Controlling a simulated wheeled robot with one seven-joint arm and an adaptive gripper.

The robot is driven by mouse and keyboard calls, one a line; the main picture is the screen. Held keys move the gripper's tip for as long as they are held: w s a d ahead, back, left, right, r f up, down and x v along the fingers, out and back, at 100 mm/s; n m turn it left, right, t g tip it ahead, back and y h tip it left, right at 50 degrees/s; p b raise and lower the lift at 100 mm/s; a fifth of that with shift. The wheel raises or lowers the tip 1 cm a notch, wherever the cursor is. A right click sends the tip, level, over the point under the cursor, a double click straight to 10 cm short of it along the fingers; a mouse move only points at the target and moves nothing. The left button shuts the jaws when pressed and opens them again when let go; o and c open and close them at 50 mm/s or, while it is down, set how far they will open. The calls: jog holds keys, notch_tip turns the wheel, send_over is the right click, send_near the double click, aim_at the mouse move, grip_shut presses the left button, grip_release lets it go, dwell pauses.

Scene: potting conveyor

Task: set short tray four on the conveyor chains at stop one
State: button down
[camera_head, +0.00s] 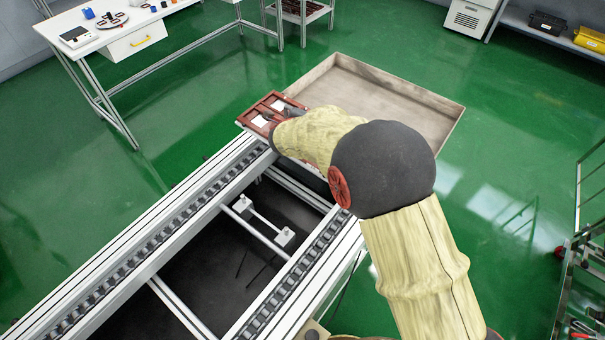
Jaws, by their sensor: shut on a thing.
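A reddish-brown short tray (249,116) with white square pieces in it is at the far end of the conveyor. My gripper (272,121) is shut on this tray at its near right side; my arm hides most of the fingers and part of the tray. No number on the tray can be read. The conveyor has a left chain (183,207) and a right chain (300,273), both bare where they show. The tray appears over the far end of the left rail; I cannot tell whether it touches. Between the chains is a crossbar with two pale blocks (284,237).
A large shallow beige bin (440,103) stands beyond the conveyor's far end, partly behind my arm. A white workbench (100,45) is at upper left. A rack (590,270) stands at right. Green floor is open around these.

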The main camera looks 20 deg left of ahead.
jog(key=s+a+r+n+y+p, duration=0.1)
jog(key=s+r, duration=0.2)
jog(key=s, duration=0.4)
jog(key=s+a+r+n+y, duration=0.1)
jog(key=s+a+r, duration=0.1)
jog(key=s+r, duration=0.35)
jog(key=s+d+f+m+h, duration=0.2)
jog(key=s+d+f, duration=0.6)
jog(key=s+d, duration=0.55)
jog(key=w+a+f+b, duration=0.6)
jog(key=w+a+f, duration=0.3)
jog(key=w+f, duration=0.2)
jog(key=shift+w+f, duration=0.35)
jog(key=shift+f, duration=0.7)
